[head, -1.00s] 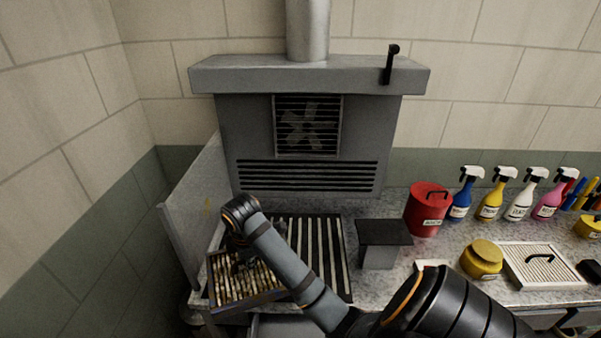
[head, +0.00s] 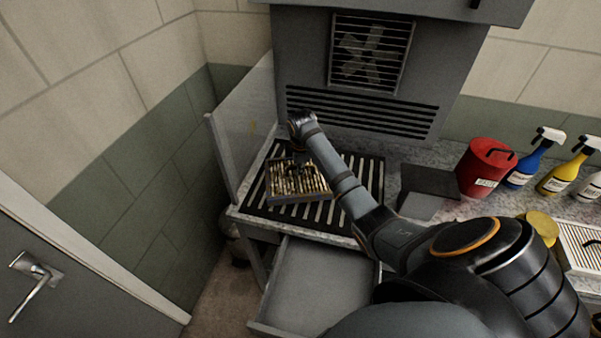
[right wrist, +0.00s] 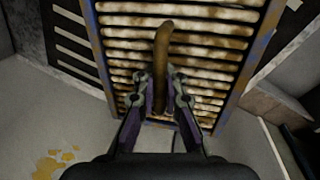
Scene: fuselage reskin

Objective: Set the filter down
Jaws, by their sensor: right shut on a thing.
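The dirty filter (head: 296,184), a framed panel of brown-stained slats, is at the left part of the black slatted rack (head: 345,205) in the head view. I cannot tell whether it rests on the rack or hovers just above it. My right gripper (head: 302,163) is over the filter. In the right wrist view, the gripper (right wrist: 160,90) is shut on the filter's brown curved handle (right wrist: 162,55), and the filter's slats (right wrist: 205,45) fill the upper middle. My left gripper is not in view.
A pale upright panel (head: 243,125) stands left of the rack. An open drawer (head: 320,285) sticks out below the counter. A dark-topped block (head: 428,182), a red canister (head: 484,168) and spray bottles (head: 562,177) stand to the right. A vented grey hood (head: 365,105) is behind.

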